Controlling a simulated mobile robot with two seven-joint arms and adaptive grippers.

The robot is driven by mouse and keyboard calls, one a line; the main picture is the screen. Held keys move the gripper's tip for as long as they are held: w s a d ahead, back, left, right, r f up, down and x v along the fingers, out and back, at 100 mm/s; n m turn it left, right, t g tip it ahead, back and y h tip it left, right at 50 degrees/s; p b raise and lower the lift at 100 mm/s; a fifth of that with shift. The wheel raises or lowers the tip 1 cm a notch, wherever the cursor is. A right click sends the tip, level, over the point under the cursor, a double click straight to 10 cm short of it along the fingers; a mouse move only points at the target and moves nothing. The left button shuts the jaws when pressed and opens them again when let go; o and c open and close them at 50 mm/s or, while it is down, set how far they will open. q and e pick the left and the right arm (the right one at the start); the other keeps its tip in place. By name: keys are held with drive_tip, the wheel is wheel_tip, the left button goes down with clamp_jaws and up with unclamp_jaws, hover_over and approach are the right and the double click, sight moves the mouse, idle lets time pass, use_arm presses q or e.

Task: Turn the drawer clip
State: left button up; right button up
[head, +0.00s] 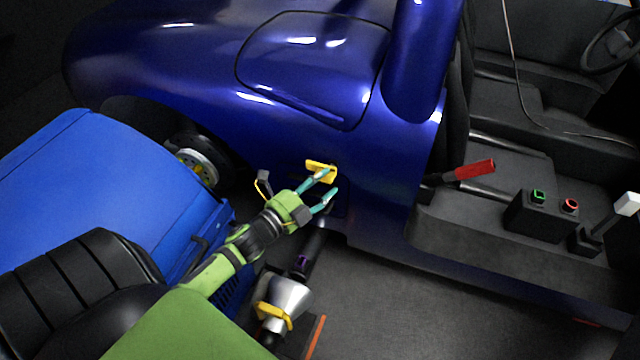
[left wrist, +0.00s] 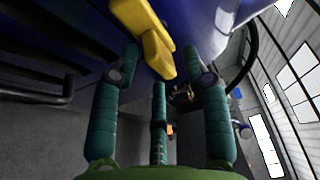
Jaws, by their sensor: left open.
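A yellow clip (head: 321,170) is on the lower side of the dark blue car body, in the middle of the head view. I take it to be the drawer clip. It also shows at the top of the left wrist view (left wrist: 152,42), with its lower end close to the space between my fingers. My left gripper (head: 329,183) is open, its teal fingers spread right at the clip. The upper finger overlaps the clip in the head view; I cannot tell whether it touches. My left gripper (left wrist: 160,60) holds nothing. My right gripper is not in view.
A blue cabinet (head: 95,185) stands at the left, near a wheel hub (head: 197,166). A silver cone-shaped part with a yellow band (head: 288,297) is below my left arm. A red-handled lever (head: 475,170) and a button box (head: 545,215) are at the right. Grey floor (head: 400,310) is open at lower right.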

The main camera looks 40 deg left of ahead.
use_arm(q)
clamp_jaws()
